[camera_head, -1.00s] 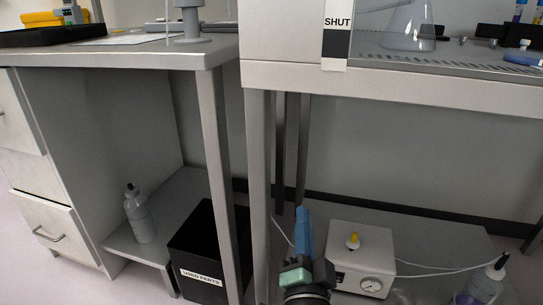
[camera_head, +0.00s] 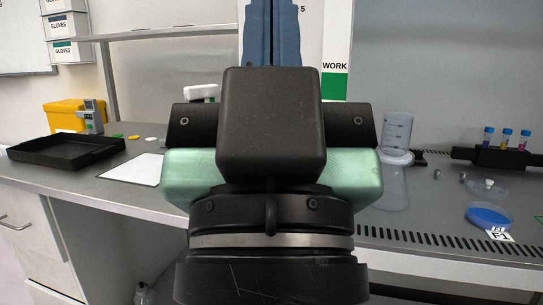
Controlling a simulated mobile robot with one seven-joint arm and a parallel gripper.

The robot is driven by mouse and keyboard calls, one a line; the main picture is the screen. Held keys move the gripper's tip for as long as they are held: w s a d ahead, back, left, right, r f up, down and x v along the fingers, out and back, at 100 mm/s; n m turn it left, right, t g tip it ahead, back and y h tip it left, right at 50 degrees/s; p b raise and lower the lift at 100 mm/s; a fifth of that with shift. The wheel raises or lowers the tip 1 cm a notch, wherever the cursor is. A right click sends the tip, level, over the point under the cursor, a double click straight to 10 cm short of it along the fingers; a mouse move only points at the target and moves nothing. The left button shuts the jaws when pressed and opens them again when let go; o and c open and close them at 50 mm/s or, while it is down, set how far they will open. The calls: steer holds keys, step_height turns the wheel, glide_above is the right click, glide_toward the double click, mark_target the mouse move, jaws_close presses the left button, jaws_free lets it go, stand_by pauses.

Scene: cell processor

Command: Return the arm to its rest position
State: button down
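My gripper (camera_head: 272,22) stands large in the middle of the head view, seen from behind, with its black and pale green body upright. Its two blue fingers point up and lie side by side with only a thin dark seam between them.
On the left bench are a black tray (camera_head: 66,151), a yellow box (camera_head: 66,116) and a white sheet (camera_head: 133,169). On the right are a conical flask (camera_head: 391,187), a beaker (camera_head: 397,131), a blue dish (camera_head: 489,216) and a rack (camera_head: 496,157) with colored vials.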

step_height(320, 180, up, 29)
steer(key=p, duration=2.7)
steer(key=shift+r, duration=0.1)
